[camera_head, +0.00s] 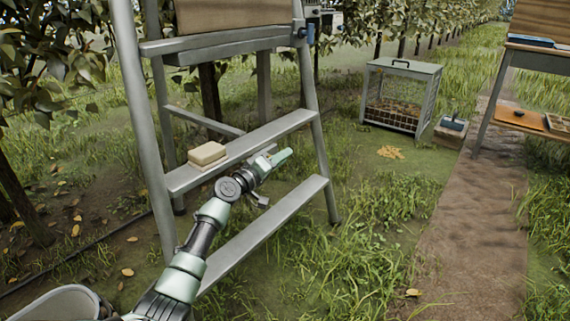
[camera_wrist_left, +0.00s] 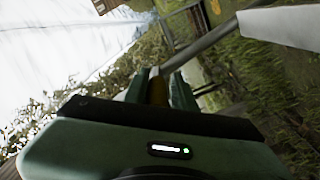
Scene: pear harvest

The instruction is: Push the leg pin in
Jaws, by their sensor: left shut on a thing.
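My left gripper (camera_head: 281,157) is in front of the ladder (camera_head: 135,110), between its two lower treads and near the right rail. In the left wrist view its two green fingers (camera_wrist_left: 160,88) are shut on a narrow yellow-brown thing (camera_wrist_left: 157,86). Most of this thing is hidden between the fingers, and I cannot tell whether it is the leg pin. No leg pin can be made out clearly in the head view. A blue fitting (camera_head: 308,32) sits high on the ladder's right rail. My right gripper is not in view.
Grass and a dirt path (camera_head: 465,220) lie open on the right.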

